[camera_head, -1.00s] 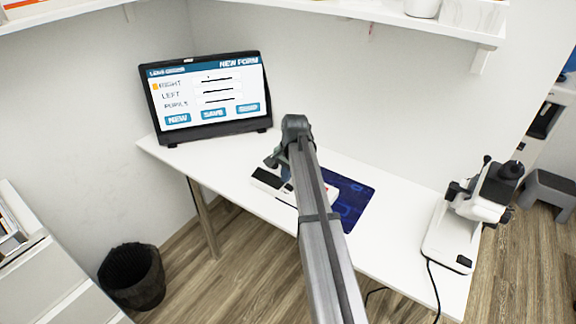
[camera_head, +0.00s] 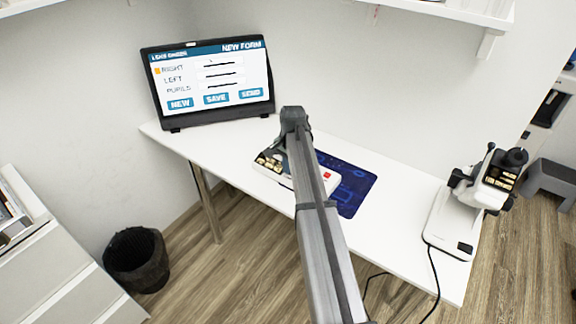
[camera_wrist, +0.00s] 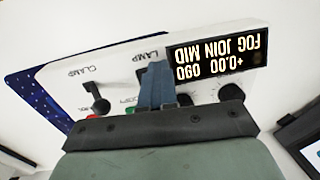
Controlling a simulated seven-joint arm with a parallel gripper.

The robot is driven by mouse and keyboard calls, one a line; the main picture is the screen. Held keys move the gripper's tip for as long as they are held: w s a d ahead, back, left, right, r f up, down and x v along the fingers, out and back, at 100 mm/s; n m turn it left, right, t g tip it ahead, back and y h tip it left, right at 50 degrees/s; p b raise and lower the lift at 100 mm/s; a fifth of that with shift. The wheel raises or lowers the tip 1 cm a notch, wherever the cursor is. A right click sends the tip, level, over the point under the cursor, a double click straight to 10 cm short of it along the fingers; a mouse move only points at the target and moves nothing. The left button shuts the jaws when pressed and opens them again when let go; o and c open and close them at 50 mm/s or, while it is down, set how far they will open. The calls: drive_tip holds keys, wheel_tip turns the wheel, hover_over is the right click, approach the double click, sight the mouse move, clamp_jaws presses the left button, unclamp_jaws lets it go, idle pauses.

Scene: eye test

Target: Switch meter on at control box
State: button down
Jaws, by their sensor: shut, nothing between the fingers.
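The white control box (camera_head: 325,178) lies on the desk, partly hidden behind my arm. Its display (camera_wrist: 217,58) is lit and reads "FOG JOIN MID" and "+0.00 090", upside down in the wrist view. That view also shows a clamp lever (camera_wrist: 98,102), a lamp switch (camera_wrist: 141,74), dark knobs and parts of red and green buttons. My gripper (camera_wrist: 155,80) is shut and empty, its fingertips at the panel beside the lamp switch; I cannot tell whether they touch. The white and black meter (camera_head: 470,200) stands at the desk's right end, its small screen lit.
A blue patterned mat (camera_head: 350,190) lies under the box. A screen (camera_head: 208,80) with a lens form stands at the back left of the white desk (camera_head: 405,215). A black bin (camera_head: 137,260) stands on the floor. A shelf (camera_head: 430,8) hangs above.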

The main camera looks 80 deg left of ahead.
drive_tip(key=shift+w+d, duration=0.1)
drive_tip(key=shift+d, duration=0.05)
drive_tip(key=shift+w+d+r, duration=0.1)
drive_tip(key=shift+w+d, duration=0.35)
drive_tip(key=shift+d, duration=0.05)
drive_tip(key=shift+r, duration=0.1)
wheel_tip(320, 180, up, 14)
drive_tip(key=w+d, duration=0.1)
drive_tip(key=shift+w+d, duration=0.2)
drive_tip(key=shift+w, duration=0.05)
idle(0.5)
drive_tip(key=shift+s+a+g, duration=0.3)
drive_tip(key=shift+s+a, duration=0.05)
drive_tip(key=shift+a, duration=0.25)
drive_tip(key=shift+f, duration=0.2)
drive_tip(key=f, duration=0.4)
drive_tip(key=s+a+f, duration=0.1)
drive_tip(key=f, duration=0.8)
drive_tip(key=shift+s+a+f, duration=0.25)
drive_tip(key=shift+f, duration=0.05)
